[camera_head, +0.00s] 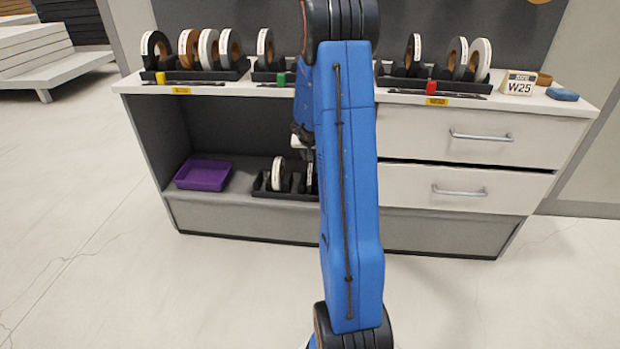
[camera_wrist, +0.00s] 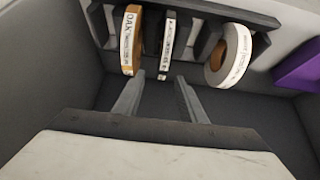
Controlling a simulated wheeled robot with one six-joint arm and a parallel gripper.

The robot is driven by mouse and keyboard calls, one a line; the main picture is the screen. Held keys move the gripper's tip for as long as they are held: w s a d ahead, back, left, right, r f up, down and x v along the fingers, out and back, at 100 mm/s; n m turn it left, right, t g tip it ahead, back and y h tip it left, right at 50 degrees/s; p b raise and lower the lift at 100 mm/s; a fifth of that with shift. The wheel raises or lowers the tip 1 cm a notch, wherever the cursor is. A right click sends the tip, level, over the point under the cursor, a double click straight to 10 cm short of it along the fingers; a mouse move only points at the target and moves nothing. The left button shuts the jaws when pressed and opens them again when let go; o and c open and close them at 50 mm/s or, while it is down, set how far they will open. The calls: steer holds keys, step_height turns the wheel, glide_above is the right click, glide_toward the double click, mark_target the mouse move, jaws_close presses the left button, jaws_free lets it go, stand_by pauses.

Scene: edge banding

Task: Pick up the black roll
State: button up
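In the wrist view a thin black roll (camera_wrist: 167,45) with a white label stands in a dark rack (camera_wrist: 254,16) on the lower shelf. It is between a roll labelled OAK (camera_wrist: 131,42) and a white roll with a brown core (camera_wrist: 230,57). My gripper (camera_wrist: 160,76) is open and empty. Its fingertips point at the black roll, one to each side of its line, and appear short of it. In the head view my arm hides most of my gripper and part of the rack (camera_head: 262,193).
A purple tray (camera_head: 203,175) lies left of the rack in the open shelf bay. Drawers (camera_head: 470,135) are on the right. A W25 box (camera_head: 519,83) and blue block (camera_head: 562,94) sit at the counter's right end.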

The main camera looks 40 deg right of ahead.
steer(key=x, duration=0.9)
steer(key=shift+w+f, duration=0.1)
steer(key=shift+w+a+x, duration=0.1)
steer(key=shift+x, duration=1.2)
steer(key=shift+w+a+x, duration=0.15)
steer(key=shift+x, duration=1.15)
jaws_close()
